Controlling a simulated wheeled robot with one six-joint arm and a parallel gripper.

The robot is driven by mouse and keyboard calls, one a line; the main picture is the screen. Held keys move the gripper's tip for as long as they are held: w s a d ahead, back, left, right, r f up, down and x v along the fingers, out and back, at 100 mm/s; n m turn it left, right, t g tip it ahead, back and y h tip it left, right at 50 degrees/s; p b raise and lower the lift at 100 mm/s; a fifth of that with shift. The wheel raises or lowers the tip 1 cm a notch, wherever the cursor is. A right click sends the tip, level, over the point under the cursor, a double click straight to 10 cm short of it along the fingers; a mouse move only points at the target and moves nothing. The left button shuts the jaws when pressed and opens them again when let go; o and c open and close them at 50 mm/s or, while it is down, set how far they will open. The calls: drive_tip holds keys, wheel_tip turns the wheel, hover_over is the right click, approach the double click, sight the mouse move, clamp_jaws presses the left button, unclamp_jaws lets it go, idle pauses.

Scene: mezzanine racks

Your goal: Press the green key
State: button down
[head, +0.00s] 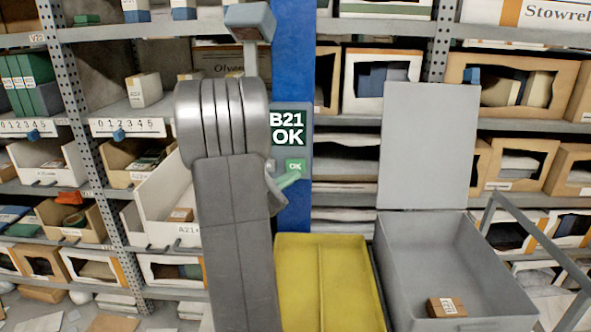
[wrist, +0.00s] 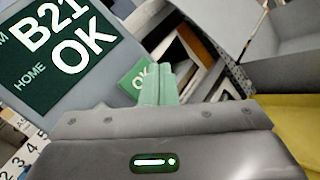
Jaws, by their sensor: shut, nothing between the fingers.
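The green key (head: 296,165) is marked OK and sits on a grey panel below a dark display (head: 288,131) reading "B21 OK". In the wrist view the key (wrist: 136,75) shows just beyond the fingers, partly hidden by them. My gripper (head: 295,176) is shut and empty, its pale green fingers pointing at the key's lower part. In the wrist view my gripper's fingertips (wrist: 158,72) overlap the key's right side. I cannot tell whether they touch it.
The panel is on a blue post (head: 294,60). A grey open bin (head: 395,285) with its lid up stands at right, holding a small brown box (head: 446,307). A yellow tray (head: 300,290) is beside it. Racks with cartons fill the back. A grey rail (head: 535,232) is at far right.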

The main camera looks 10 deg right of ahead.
drive_tip(key=s, duration=0.1)
drive_tip(key=s+b, duration=0.1)
drive_tip(key=s, duration=0.1)
drive_tip(key=shift+s+a, duration=0.1)
drive_tip(key=shift+a, duration=0.2)
idle(0.5)
drive_tip(key=s+p, duration=0.1)
drive_tip(key=s, duration=0.1)
drive_tip(key=s+p, duration=0.1)
drive_tip(key=shift+s+a, duration=0.4)
idle(0.4)
